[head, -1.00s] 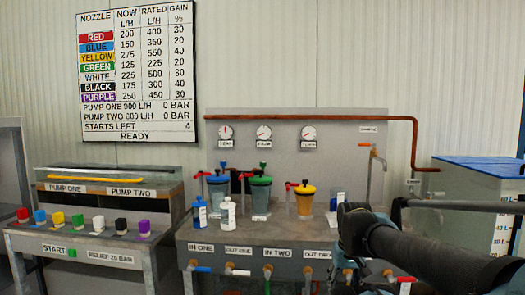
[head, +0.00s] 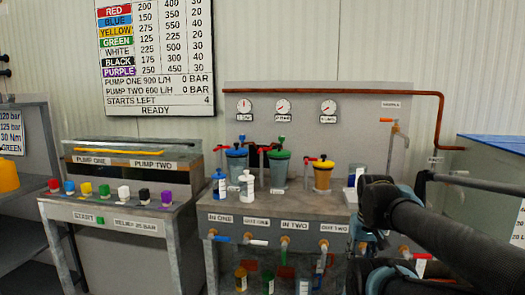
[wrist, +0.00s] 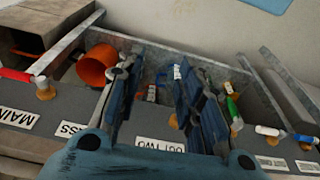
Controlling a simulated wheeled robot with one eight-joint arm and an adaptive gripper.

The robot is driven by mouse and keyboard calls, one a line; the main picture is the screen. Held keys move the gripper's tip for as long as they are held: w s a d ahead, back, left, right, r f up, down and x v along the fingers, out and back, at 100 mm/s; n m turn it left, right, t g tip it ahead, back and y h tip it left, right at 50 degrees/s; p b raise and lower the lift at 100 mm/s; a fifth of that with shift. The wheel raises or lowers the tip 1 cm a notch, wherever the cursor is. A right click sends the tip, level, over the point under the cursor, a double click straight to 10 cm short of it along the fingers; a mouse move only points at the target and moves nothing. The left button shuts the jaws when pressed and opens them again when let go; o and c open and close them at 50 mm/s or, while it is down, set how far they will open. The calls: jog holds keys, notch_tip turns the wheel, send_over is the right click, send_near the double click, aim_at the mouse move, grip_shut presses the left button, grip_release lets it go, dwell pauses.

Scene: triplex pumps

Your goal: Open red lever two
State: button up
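In the head view, red levers show by the blue-lidded pot (head: 226,150), the green-lidded pot (head: 265,150) and the yellow pot (head: 312,160). Another red lever (head: 424,257) sits low on the bench front at the right. I cannot tell which is red lever two. In the wrist view, a red lever (wrist: 15,75) lies at the far left, above the MAIN label. My gripper (wrist: 160,78) is open with nothing between its fingers, above the bench front by the OUT TWO label (wrist: 160,146). My arm hides part of the bench's right end in the head view.
A green lever (wrist: 232,108) and a white lever (wrist: 267,130) lie right of my fingers. An orange cylinder (wrist: 97,64) is left of them. The bench (head: 300,207) carries white and blue bottles. A button console (head: 100,215) stands left, a blue-topped tank (head: 490,145) right.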

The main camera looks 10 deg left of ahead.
jog(key=w+a+r, duration=0.2)
jog(key=w+r, duration=0.4)
jog(key=r, duration=0.2)
jog(key=w+a+r, duration=0.3)
jog(key=w+r, duration=0.2)
jog(key=r, duration=0.3)
notch_tip(320, 180, up, 25)
jog(key=g+y, duration=0.2)
send_over(260, 149)
jog(key=d, duration=0.4)
jog(key=shift+m, duration=0.3)
jog(key=a+f, duration=0.1)
jog(key=f, duration=0.4)
jog(key=a+f, duration=0.1)
jog(key=f, duration=0.5)
jog(key=a+f, duration=0.1)
jog(key=f, duration=0.4)
jog(key=shift+s+a+f, duration=0.3)
jog(key=shift+s, duration=0.1)
grip_shut()
